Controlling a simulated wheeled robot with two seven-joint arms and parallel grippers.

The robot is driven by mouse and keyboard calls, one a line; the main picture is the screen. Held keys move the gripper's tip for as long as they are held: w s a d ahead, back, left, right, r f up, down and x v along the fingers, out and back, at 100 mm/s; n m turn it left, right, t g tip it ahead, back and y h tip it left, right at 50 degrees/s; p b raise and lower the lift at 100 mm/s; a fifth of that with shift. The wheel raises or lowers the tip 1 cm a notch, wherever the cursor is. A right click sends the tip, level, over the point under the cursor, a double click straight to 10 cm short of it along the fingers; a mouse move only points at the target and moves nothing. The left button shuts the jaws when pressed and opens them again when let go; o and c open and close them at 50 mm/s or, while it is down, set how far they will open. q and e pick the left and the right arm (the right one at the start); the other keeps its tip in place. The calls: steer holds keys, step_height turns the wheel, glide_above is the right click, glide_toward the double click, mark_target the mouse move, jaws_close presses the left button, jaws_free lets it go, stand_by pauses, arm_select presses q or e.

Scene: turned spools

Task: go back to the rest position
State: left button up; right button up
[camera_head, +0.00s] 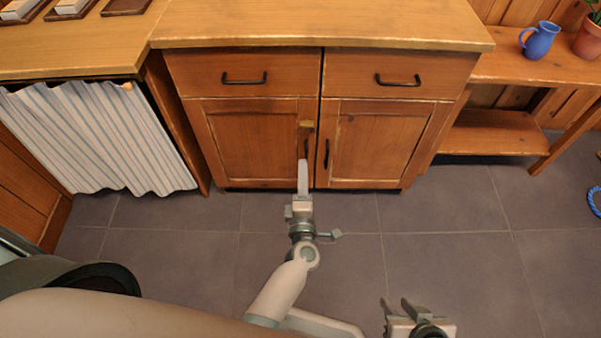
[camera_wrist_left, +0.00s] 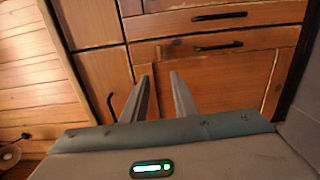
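My left gripper (camera_head: 303,162) reaches out in front of the wooden cabinet (camera_head: 262,140), with its fingers pointing at the lower doors near the left door handle (camera_head: 306,148). In the left wrist view the two fingers of this gripper (camera_wrist_left: 160,74) stand apart with nothing between them, so it is open and empty. Whether the tips touch the door cannot be told. My right gripper (camera_head: 397,302) is low in the head view, over the floor, with its fingers apart and empty.
Two drawers and both doors of the cabinet look closed. A striped curtain (camera_head: 95,135) hangs at left under the counter. A bench (camera_head: 500,133) with a blue jug (camera_head: 540,41) and a potted plant (camera_head: 590,40) stands at right. The grey tiled floor (camera_head: 450,240) is mostly free.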

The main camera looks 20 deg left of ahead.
arm_select(q)
steer(key=shift+s+d, duration=0.1)
steer(key=shift+s, duration=0.2)
arm_select(e)
steer(key=shift+s, duration=0.3)
